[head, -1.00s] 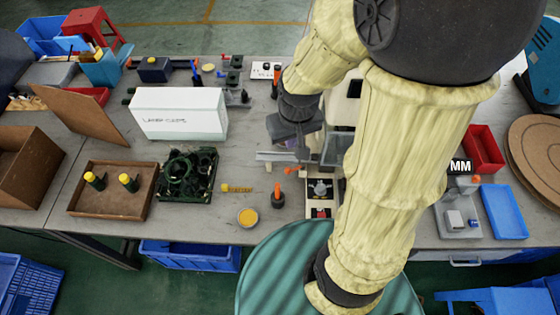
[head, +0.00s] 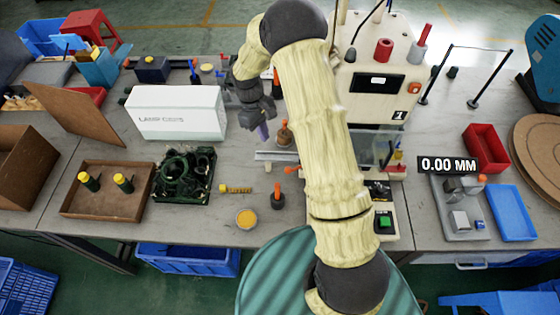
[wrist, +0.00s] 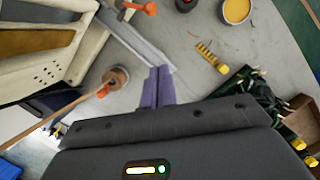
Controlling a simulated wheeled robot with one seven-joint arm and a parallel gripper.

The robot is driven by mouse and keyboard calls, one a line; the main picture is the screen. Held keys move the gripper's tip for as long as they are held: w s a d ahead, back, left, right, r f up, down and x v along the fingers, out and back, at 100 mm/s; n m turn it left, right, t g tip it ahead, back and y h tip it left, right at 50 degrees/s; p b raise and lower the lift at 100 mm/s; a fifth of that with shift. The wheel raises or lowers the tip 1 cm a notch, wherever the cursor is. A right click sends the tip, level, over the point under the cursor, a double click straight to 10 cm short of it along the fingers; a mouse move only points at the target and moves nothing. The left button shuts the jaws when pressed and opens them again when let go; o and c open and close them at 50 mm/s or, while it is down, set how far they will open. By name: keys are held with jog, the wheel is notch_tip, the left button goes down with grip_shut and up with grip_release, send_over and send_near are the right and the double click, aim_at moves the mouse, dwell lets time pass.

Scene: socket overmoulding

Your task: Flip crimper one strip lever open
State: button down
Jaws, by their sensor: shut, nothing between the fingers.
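Crimper one (head: 375,82) is the cream machine marked 1, with a dark screen and a red spool on top. An orange-ended lever (head: 290,169) lies at its front left, beside a grey metal rail (head: 277,155). The orange-ended lever also shows at the top of the wrist view (wrist: 148,8). I cannot tell for certain that this is the strip lever, or its exact position. My gripper (head: 263,131) is shut and empty, its purple fingers pointing down left of the crimper. In the wrist view the fingers (wrist: 158,84) sit near the rail's end, apart from the lever. My arm hides part of the crimper's front.
A brown round piece with an orange top (head: 284,135) stands close right of my gripper. A white box (head: 178,113), a green tray of dark parts (head: 184,174) and a yellow-filled cup (head: 246,218) lie left. A 0.00 MM gauge (head: 449,165) stands right.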

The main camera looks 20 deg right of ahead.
jog(key=shift+w+d, duration=0.1)
jog(key=shift+d, duration=0.05)
jog(key=s+d+f+p, duration=0.3)
jog(key=s+f+p, duration=0.2)
jog(key=f, duration=0.4)
jog(key=shift+d+f, duration=0.35)
jog(key=shift+f, duration=0.05)
jog(key=shift+s+n+b, duration=0.3)
jog(key=shift+s+n, duration=0.3)
jog(key=shift+n, duration=0.1)
dwell(0.4)
jog(key=s+n+b, duration=0.1)
jog(key=n, duration=0.1)
jog(key=s+d+n+t+b, duration=0.1)
jog(key=s+n+b, duration=0.1)
jog(key=n, duration=0.1)
jog(key=s+n+h+b, duration=0.1)
jog(key=s+n, duration=0.1)
jog(key=shift+d+n+t+b, duration=0.2)
jog(key=shift+n+t+b, duration=0.1)
jog(key=shift+t+b, duration=0.1)
jog(key=shift+w, duration=0.15)
